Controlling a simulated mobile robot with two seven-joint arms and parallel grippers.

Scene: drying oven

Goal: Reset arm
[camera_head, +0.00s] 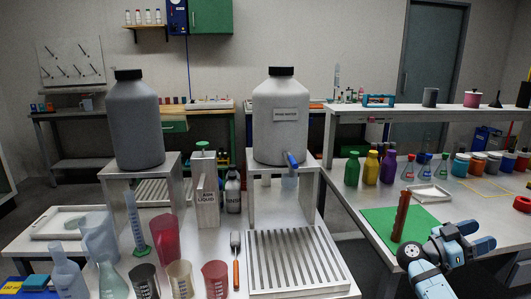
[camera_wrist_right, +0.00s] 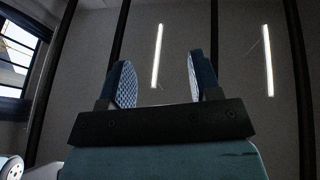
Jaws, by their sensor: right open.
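My right arm comes in at the lower right of the head view, over the front of the right-hand table. My right gripper (camera_head: 478,237) is at its end, with blue fingers. In the right wrist view the two fingers (camera_wrist_right: 158,84) stand apart with nothing between them. Behind them that view shows a grey ceiling with light strips, so the gripper points upward. My left gripper is not in view.
A dark red upright piece (camera_head: 401,216) stands on a green mat (camera_head: 377,226) just left of my right arm. Coloured bottles (camera_head: 371,168), flasks and jars stand behind. Beakers (camera_head: 216,280) and a slatted tray (camera_head: 296,262) are on the left table.

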